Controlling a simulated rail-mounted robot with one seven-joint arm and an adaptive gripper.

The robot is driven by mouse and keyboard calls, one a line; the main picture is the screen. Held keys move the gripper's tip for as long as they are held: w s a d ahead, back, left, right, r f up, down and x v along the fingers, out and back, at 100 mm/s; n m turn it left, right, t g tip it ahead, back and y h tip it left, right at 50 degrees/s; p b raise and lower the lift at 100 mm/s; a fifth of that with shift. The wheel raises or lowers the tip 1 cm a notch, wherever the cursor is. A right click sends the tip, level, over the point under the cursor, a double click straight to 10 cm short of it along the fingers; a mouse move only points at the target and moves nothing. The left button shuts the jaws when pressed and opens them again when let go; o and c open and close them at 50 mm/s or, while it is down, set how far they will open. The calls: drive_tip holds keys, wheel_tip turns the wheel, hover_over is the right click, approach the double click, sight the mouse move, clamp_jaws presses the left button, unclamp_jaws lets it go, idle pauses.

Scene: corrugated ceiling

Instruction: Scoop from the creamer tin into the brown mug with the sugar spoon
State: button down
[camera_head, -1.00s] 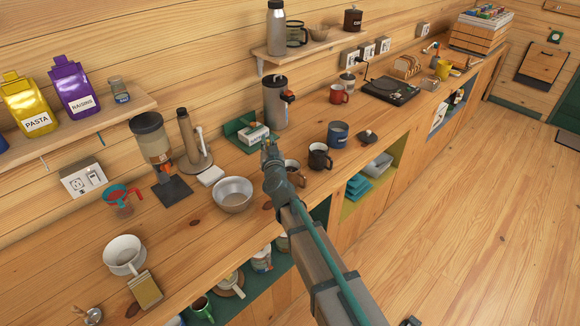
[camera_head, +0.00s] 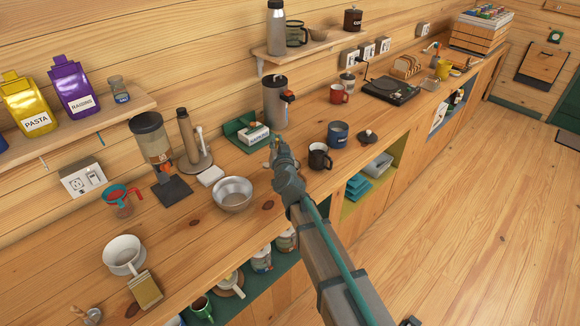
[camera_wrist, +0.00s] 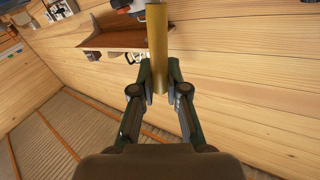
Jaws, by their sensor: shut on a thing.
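My gripper (camera_head: 276,148) is above the counter's front part, between the steel bowl and the black mug. In the wrist view my gripper (camera_wrist: 160,85) is shut on a brass-coloured bar, which looks like the handle of the sugar spoon (camera_wrist: 157,45). The spoon's bowl is not visible. A blue tin (camera_head: 338,134) with a small label stands right of my gripper, apart from it. It may be the creamer tin, but its print is too small to read. The brown mug is hidden behind my gripper and wrist.
A black mug (camera_head: 319,156) stands close to the right of my wrist. A steel bowl (camera_head: 232,194) is to the left. Behind are a green tray with a box (camera_head: 254,134) and a tall grey dispenser (camera_head: 275,103). A dark knobbed lid (camera_head: 367,136) lies right of the blue tin.

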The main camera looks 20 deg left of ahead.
drive_tip(key=shift+w+d+f+m+b, duration=0.15)
drive_tip(key=shift+w+d+m+b, duration=0.3)
drive_tip(key=shift+d+b, duration=0.3)
drive_tip(key=shift+w+d+f+m+b, duration=0.15)
drive_tip(key=shift+w+d+m+b, duration=0.25)
drive_tip(key=shift+d+b, duration=0.35)
drive_tip(key=shift+w+d+f+m+b, duration=0.15)
drive_tip(key=shift+w+d+m+b, duration=0.3)
drive_tip(key=shift+b, duration=0.45)
drive_tip(key=shift+w+d, duration=0.15)
drive_tip(key=shift+d, duration=0.05)
drive_tip(key=shift+w+d+r+m+b, duration=0.1)
drive_tip(key=shift+w+d+m+b, duration=0.5)
drive_tip(key=shift+d, duration=0.2)
drive_tip(key=shift+w+d+m+b, duration=0.45)
drive_tip(key=shift+w+d+m, duration=0.1)
drive_tip(key=shift+d, duration=0.25)
drive_tip(key=shift+w+d, duration=0.1)
drive_tip(key=shift+d, duration=0.1)
drive_tip(key=shift+w+d+f+m+b, duration=0.25)
drive_tip(key=shift+d+f+m+b, duration=0.15)
drive_tip(key=shift+f+b, duration=0.15)
drive_tip(key=shift+w+d+f+m+b, duration=0.25)
drive_tip(key=shift+d+f+m+b, duration=0.1)
drive_tip(key=shift+f+b, duration=0.2)
drive_tip(key=shift+w+d+f, duration=0.1)
drive_tip(key=shift+f, duration=0.1)
drive_tip(key=shift+w+d+f+m+b, duration=0.3)
drive_tip(key=shift+d+f+m, duration=0.25)
drive_tip(key=shift+m, duration=0.45)
